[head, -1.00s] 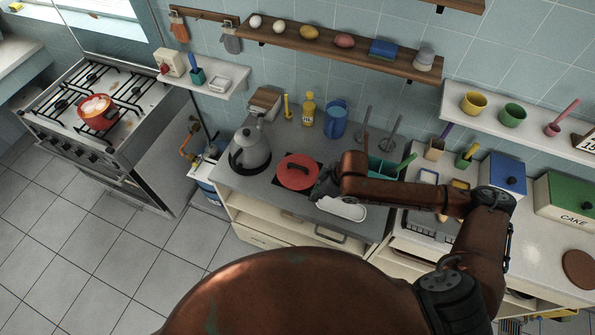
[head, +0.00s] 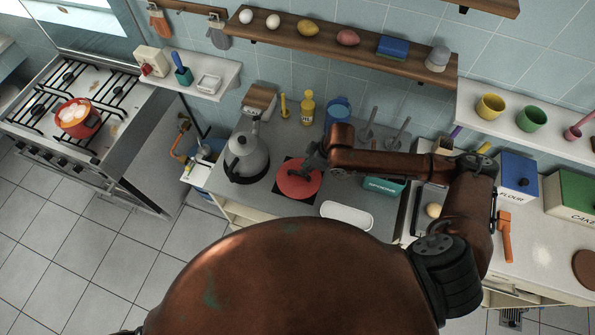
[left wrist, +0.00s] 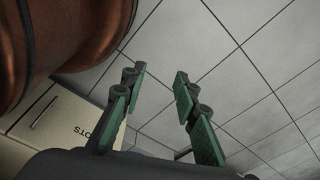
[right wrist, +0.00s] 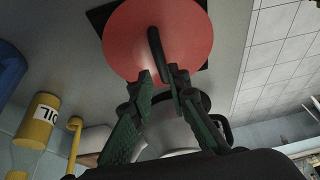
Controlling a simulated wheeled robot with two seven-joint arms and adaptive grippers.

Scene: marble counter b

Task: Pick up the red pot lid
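The red pot lid (head: 300,181) lies on a dark square mat (head: 280,186) on the grey counter, right of the kettle. In the right wrist view the lid (right wrist: 186,30) shows as a red disc with a dark bar handle (right wrist: 156,52). My right gripper (head: 305,166) is over the lid, at its handle. In the right wrist view my right gripper (right wrist: 160,76) has its fingers apart, with the near end of the handle between or just beyond the tips; contact is not clear. My left gripper (left wrist: 161,72) is open and empty above the floor tiles.
A grey kettle (head: 246,157) stands close left of the lid. A white oval dish (head: 346,215) is at the front right. A yellow oil bottle (head: 307,108) and a blue jug (head: 337,112) stand behind. A red pot (head: 76,117) sits on the stove.

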